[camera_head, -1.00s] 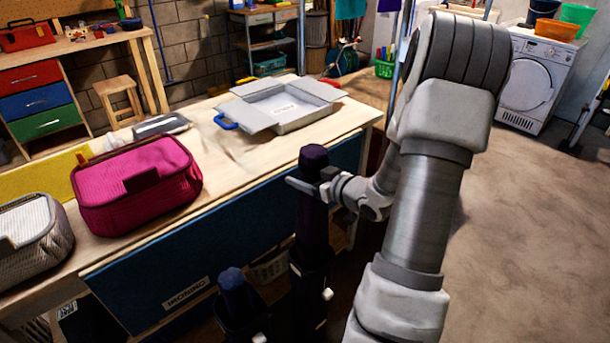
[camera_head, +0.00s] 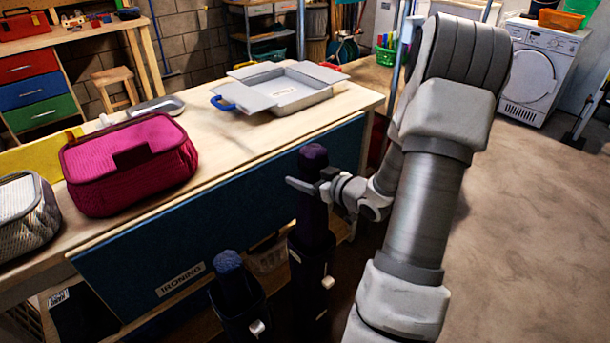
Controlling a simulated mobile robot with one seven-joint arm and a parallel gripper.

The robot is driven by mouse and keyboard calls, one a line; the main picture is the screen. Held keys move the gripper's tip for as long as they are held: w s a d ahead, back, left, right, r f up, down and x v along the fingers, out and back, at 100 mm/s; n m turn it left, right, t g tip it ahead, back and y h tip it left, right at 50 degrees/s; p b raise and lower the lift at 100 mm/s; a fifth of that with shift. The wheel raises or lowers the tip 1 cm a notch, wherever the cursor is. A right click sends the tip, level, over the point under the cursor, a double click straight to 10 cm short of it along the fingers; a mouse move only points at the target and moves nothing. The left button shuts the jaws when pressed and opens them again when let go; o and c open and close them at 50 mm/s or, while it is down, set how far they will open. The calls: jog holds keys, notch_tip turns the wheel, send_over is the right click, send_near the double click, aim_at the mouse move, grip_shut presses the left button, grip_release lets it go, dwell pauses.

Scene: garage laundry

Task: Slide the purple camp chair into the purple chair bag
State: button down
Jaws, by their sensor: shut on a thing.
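The purple camp chair (camera_head: 312,205) is a dark, rolled-up bundle with a lighter purple top, standing roughly upright in front of the table. My gripper (camera_head: 310,186) is shut on its upper part, coming from the right. The dark purple chair bag (camera_head: 309,285) stands upright directly below. The chair's lower end is out of sight at the bag's mouth and appears to be inside it. Much of the chair's length still shows above the rim. The bag's bottom is cut off or lost in shadow.
A blue rolled chair (camera_head: 229,270) in a dark bag (camera_head: 243,312) stands close on the left. The table's blue front panel (camera_head: 190,255) is just behind. Open floor lies to the right.

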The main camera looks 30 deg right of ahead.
notch_tip(320, 180, down, 16)
jog(key=b, duration=1.1)
dwell(0.8)
jog(key=shift+f, duration=0.1)
dwell(0.5)
jog(key=shift+f, duration=0.2)
jog(key=shift+c, duration=0.3)
grip_release()
jog(key=shift+o, duration=0.3)
jog(key=shift+s+f+b, duration=0.1)
jog(key=shift+f+b, duration=0.1)
jog(key=shift+b, duration=0.1)
jog(key=p+v, duration=0.5)
jog(key=v, duration=1.2)
jog(key=shift+r, duration=0.15)
jog(key=shift+s, duration=0.1)
